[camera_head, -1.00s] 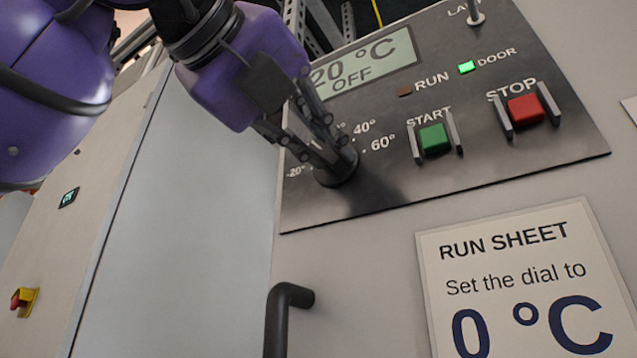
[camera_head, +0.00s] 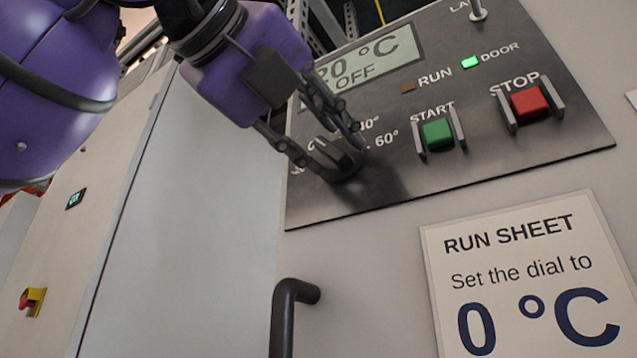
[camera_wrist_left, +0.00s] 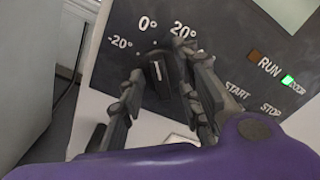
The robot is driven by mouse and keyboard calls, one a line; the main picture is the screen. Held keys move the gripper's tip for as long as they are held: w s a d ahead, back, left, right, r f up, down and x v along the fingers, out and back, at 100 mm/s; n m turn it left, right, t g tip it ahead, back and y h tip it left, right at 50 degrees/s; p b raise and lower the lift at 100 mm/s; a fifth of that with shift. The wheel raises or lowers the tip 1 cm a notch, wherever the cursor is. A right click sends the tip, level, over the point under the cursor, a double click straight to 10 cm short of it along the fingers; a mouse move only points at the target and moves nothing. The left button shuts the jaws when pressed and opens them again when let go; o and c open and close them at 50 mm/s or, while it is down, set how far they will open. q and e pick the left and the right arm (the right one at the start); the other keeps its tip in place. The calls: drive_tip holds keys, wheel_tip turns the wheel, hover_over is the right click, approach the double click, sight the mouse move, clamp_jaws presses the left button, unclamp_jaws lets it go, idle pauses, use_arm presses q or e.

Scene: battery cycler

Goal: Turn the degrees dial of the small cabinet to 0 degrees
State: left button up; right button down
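The dark degrees dial (camera_head: 343,163) sits low on the left of the cabinet's grey control panel (camera_head: 420,185). My left gripper (camera_head: 328,148) is open, with one finger on each side of the dial and a gap to it. In the left wrist view the dial (camera_wrist_left: 158,76) shows between the spread fingers (camera_wrist_left: 160,65). Its white line stands nearly upright, roughly between the 0° and 20° labels; the exact setting is hard to tell. The display (camera_head: 370,58) reads 20 °C and OFF, its left end hidden by my gripper. My right gripper is not in view.
The green START button (camera_head: 437,133) and red STOP button (camera_head: 529,101) stand between guards right of the dial. The DOOR lamp (camera_head: 470,62) is lit green. A run sheet (camera_head: 450,270) reads "Set the dial to 0 °C". A dark handle (camera_head: 284,315) sticks out below the panel.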

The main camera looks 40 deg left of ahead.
use_arm(q)
drive_tip(key=v, duration=1.2)
idle(0.4)
